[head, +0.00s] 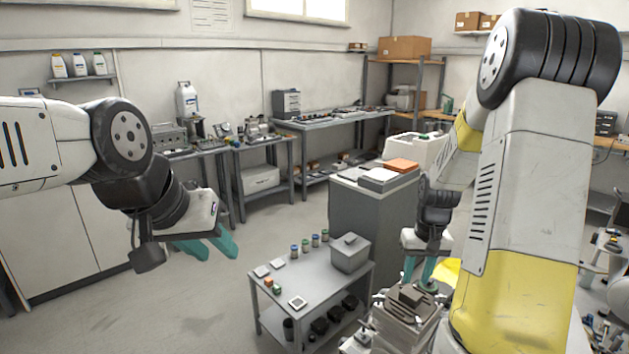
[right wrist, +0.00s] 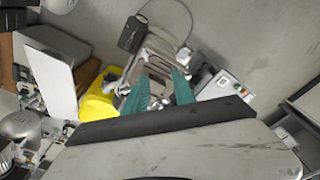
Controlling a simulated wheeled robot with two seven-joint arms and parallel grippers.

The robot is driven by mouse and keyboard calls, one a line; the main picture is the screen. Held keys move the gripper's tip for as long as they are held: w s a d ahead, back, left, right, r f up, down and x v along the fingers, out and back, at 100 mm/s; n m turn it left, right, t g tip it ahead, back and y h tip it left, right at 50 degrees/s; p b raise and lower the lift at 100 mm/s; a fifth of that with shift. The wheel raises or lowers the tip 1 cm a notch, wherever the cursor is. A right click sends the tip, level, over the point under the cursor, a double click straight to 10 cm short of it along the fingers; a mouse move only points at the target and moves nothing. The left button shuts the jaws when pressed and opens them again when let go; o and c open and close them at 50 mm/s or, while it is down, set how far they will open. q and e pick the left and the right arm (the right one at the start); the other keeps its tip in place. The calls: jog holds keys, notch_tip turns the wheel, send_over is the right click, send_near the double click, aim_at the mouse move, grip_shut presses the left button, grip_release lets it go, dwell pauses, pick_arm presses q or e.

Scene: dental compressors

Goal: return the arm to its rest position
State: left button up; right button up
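My left gripper (head: 207,246) hangs at the left of the head view, above the floor and left of the low grey table. Its two teal fingers are apart and nothing is between them. My right gripper (head: 419,270) is lower right of centre in the head view, pointing down over a metal machine (head: 408,300). In the right wrist view its teal fingers (right wrist: 160,92) are spread apart, with the machine (right wrist: 160,60) beyond them. I see nothing held between them. Whether the fingertips touch the machine cannot be told.
A low grey table (head: 325,284) holds a grey box (head: 350,253), small jars and small parts. A grey cabinet (head: 375,215) stands behind it. Workbenches line the back wall. A yellow object (right wrist: 97,105) lies beside the machine. The floor at front left is clear.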

jog(key=s+a+r+t, duration=0.1)
jog(key=s+a+r, duration=0.25)
jog(key=r, duration=0.35)
jog(key=s+a+r+t, duration=0.2)
jog(key=s+a+r, duration=0.15)
jog(key=r, duration=0.45)
jog(key=s+a+r+n+t+y, duration=0.1)
jog(key=s+a+r+t+y, duration=0.1)
jog(key=s+a+r, duration=0.5)
jog(key=s, duration=0.4)
jog(key=shift+n, duration=0.3)
dwell(1.9)
